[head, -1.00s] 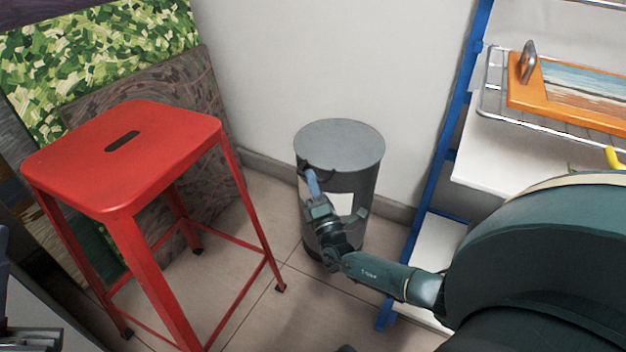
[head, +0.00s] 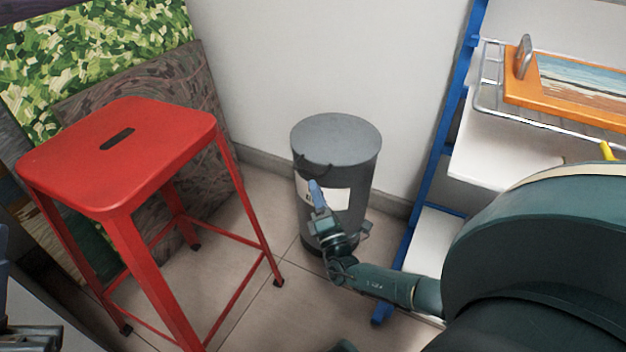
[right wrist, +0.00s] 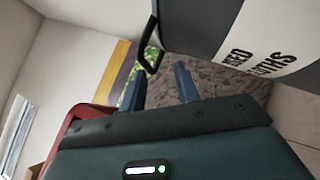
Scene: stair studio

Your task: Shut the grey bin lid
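The grey bin (head: 352,205) stands on the floor against the wall, with a white label on its front. Its round grey lid (head: 337,138) lies flat on top, with no gap that I can see at the rim. A dark handle (right wrist: 148,45) hangs on the bin's side in the right wrist view. My right gripper (head: 316,190) is in front of the bin's label, below the lid. In the right wrist view its two fingers (right wrist: 161,84) are apart with nothing between them, beside the bin wall (right wrist: 195,25). At the lower left edge, only part of what seems my left gripper (head: 30,338) shows.
A red stool (head: 120,150) stands left of the bin, with paintings (head: 90,50) leaning behind it. A blue-framed shelf (head: 450,110) with a wire rack and an orange-framed picture (head: 570,90) is at the right. Floor (head: 270,310) shows clear between stool and bin.

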